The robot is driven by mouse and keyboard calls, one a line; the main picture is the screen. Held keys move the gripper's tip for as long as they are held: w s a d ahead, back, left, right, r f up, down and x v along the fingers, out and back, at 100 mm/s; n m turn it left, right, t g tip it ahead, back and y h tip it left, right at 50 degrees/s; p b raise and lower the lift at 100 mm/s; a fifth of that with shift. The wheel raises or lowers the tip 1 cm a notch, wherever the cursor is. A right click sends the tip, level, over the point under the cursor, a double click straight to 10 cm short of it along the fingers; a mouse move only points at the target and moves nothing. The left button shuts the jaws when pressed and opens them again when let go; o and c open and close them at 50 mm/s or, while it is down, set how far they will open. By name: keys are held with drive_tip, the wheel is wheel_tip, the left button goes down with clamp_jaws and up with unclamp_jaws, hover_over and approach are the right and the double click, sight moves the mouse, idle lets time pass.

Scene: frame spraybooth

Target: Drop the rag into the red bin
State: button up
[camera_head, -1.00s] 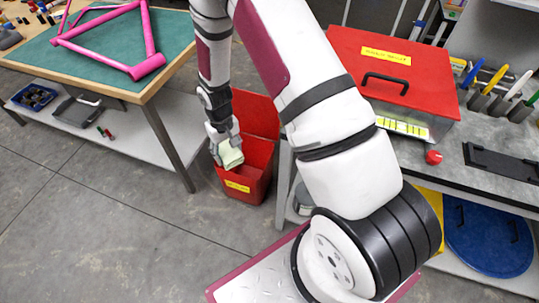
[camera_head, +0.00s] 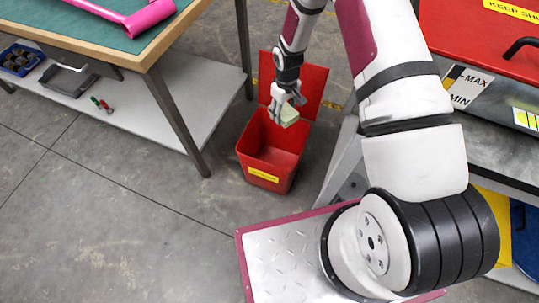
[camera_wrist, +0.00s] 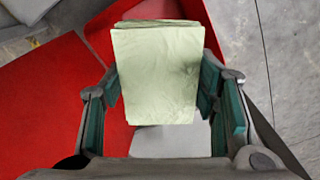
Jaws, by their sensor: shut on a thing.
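The rag (camera_head: 289,117) is a pale green folded cloth. My gripper (camera_head: 286,106) is shut on it and holds it up near the red bin's opened lid. The red bin (camera_head: 268,172) stands on the floor with a yellow label on its front and its lid raised at the back. In the head view the rag overlaps the back right of the bin's opening; its exact height is hard to tell. In the wrist view the rag (camera_wrist: 158,75) sits between the fingers, with red surfaces (camera_wrist: 50,95) behind and to the left, and it hides part of them.
A green-topped workbench (camera_head: 110,35) with a lower shelf stands left of the bin. A grey bench (camera_head: 480,125) with a red box (camera_head: 465,45) is at the right. My base is at the lower right. Open floor lies in front of the bin.

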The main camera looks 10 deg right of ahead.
drive_tip(key=w+f+n+b, duration=0.1)
drive_tip(key=w+f+b, duration=0.1)
drive_tip(key=f+b, duration=0.4)
drive_tip(key=w+f+n+b, duration=0.2)
drive_tip(key=f+b, duration=0.4)
drive_tip(key=f, duration=0.9)
drive_tip(key=shift+w, duration=0.75)
drive_tip(key=o, duration=1.4)
drive_tip(key=shift+r, duration=0.15)
wheel_tip(320, 180, up, 12)
drive_tip(key=shift+f, duration=0.1)
